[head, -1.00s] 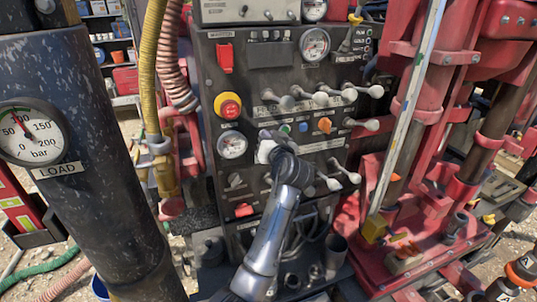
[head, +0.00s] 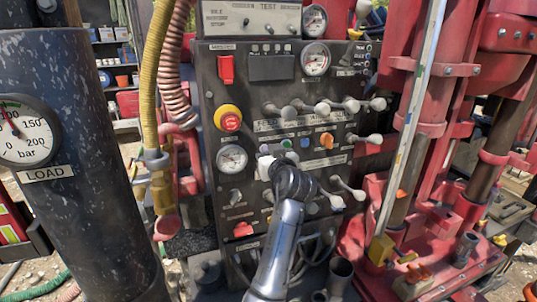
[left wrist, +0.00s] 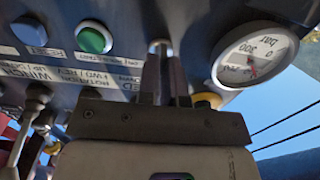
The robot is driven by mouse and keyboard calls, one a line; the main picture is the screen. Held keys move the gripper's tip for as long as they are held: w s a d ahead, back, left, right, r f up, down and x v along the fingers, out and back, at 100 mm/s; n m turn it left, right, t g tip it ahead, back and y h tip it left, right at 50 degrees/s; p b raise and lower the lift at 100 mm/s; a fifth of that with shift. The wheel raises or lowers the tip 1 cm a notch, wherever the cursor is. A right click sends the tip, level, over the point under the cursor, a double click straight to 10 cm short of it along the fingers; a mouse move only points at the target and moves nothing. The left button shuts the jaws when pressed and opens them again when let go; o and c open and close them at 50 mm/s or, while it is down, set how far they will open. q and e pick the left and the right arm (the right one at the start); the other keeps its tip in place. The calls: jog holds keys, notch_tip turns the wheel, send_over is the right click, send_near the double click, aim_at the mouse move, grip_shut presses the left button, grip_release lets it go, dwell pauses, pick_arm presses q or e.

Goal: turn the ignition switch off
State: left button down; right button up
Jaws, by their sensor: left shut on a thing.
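The dark control panel (head: 258,95) stands in the middle of the head view. My left gripper (head: 267,163) is at the panel's middle, right of the round pressure gauge (head: 232,158). In the left wrist view its two fingers (left wrist: 164,65) are shut on a small metal piece, which appears to be the ignition switch (left wrist: 160,45), beside a printed label. The fingers and gripper body hide most of the switch, so its setting cannot be read. A green button (left wrist: 94,38) sits beside it. My right gripper is not in view.
A red and yellow stop button (head: 229,120) sits above the gauge. Several pale-knobbed levers (head: 350,104) stick out around the gripper's right side. A yellow hose (head: 150,80) hangs left of the panel, and a red rig frame (head: 425,130) stands to the right.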

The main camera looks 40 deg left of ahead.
pick_arm(q)
jog(key=c, duration=1.3)
grip_release()
jog(key=b+v, duration=0.2)
jog(key=v, duration=1.2)
jog(key=shift+w, duration=0.1)
